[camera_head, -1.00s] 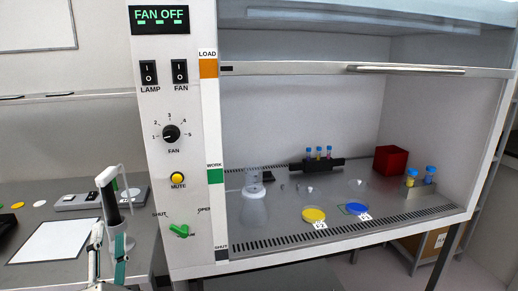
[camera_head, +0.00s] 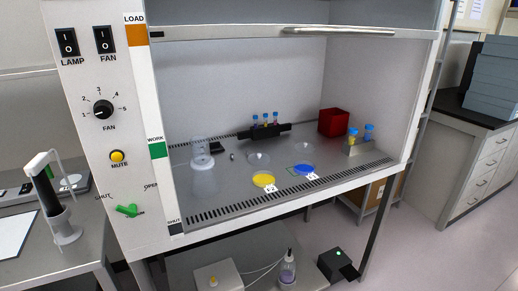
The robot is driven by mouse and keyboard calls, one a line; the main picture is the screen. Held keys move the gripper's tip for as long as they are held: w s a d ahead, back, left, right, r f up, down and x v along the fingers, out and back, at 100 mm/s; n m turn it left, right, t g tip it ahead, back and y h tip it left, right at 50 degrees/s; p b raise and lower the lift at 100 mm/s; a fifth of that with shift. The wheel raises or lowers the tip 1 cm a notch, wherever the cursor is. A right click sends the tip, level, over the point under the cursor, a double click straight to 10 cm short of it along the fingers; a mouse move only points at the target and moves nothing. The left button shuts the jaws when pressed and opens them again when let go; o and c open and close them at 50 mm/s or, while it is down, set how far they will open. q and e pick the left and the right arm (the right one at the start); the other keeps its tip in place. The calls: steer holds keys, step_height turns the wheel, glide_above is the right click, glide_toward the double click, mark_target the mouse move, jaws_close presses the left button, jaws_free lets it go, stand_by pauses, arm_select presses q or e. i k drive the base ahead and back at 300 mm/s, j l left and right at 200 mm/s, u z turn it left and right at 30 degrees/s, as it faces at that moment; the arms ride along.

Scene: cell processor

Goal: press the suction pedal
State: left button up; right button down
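The other is a black box with a small green light (camera_head: 338,264), to the right. I cannot tell for sure which of them is the suction pedal. A clear bottle (camera_head: 288,271) stands between them, with a pale tube running towards the pale box. Neither of my grippers is in view.
The cabinet's work surface (camera_head: 230,172) holds a flask (camera_head: 204,181), yellow (camera_head: 263,179) and blue (camera_head: 304,169) dishes, and a red box (camera_head: 333,122). A cabinet leg (camera_head: 374,228) stands right of the black box. Open floor (camera_head: 415,265) lies farther right.

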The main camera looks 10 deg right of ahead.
mark_target(349, 272)
steer(key=z, duration=1.25)
steer(key=i+l+u, duration=0.1)
steer(key=i, duration=0.3)
steer(key=i+l+u, duration=0.1)
steer(key=i, duration=0.35)
steer(key=l, duration=0.1)
